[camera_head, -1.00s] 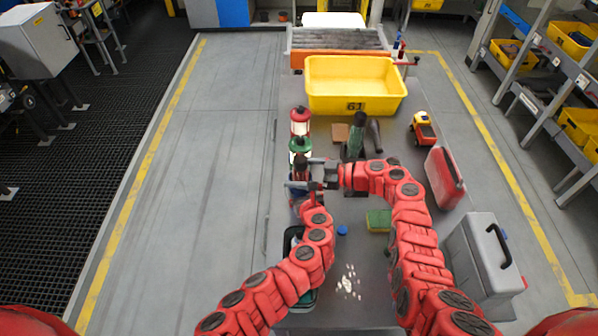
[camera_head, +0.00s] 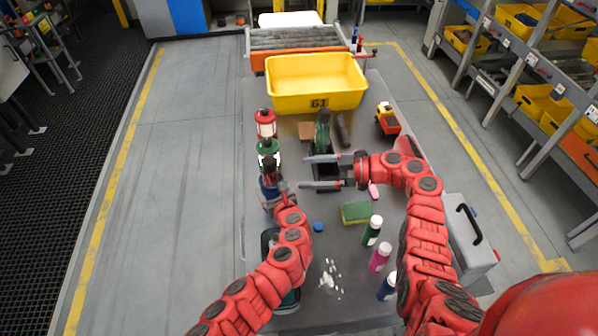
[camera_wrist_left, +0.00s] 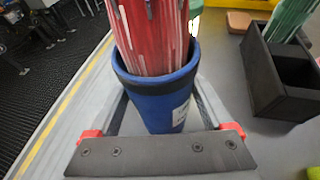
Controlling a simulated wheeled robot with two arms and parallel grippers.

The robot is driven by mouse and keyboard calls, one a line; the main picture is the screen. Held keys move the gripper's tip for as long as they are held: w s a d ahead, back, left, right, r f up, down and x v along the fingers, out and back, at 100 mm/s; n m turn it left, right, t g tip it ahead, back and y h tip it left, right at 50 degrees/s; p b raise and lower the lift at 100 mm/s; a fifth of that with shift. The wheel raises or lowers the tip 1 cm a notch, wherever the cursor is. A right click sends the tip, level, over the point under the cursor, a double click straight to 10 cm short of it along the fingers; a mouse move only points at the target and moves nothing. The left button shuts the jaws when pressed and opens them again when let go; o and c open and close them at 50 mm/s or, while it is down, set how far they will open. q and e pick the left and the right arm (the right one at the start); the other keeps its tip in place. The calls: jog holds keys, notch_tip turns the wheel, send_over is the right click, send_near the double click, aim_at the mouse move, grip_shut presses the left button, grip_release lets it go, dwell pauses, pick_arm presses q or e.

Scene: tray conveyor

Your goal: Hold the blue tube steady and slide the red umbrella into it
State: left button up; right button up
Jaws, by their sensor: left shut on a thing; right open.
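The blue tube (camera_head: 266,187) stands upright at the left side of the table. In the left wrist view, the blue tube (camera_wrist_left: 160,108) has a white label, and the red umbrella (camera_wrist_left: 150,40) stands inside it, its folded canopy rising out of the rim. My left gripper (camera_head: 276,190) is shut on the tube, its fingers on either side of it. The tube's bottom and the umbrella's lower end are hidden. My right gripper (camera_head: 308,172) is open and empty, to the right of the tube and apart from it.
A black divided box (camera_wrist_left: 272,75) holds a green umbrella (camera_head: 322,130) near my right gripper. Red (camera_head: 265,123) and green (camera_head: 268,149) lanterns stand behind the tube. A yellow bin (camera_head: 316,84) is at the back. A sponge (camera_head: 356,213) and several bottles (camera_head: 380,257) lie nearer.

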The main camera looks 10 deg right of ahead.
pick_arm(q)
jog(key=shift+f, duration=0.1)
dwell(0.3)
jog(key=o, duration=1.1)
jog(key=shift+o, duration=0.6)
jog(key=shift+w, duration=0.1)
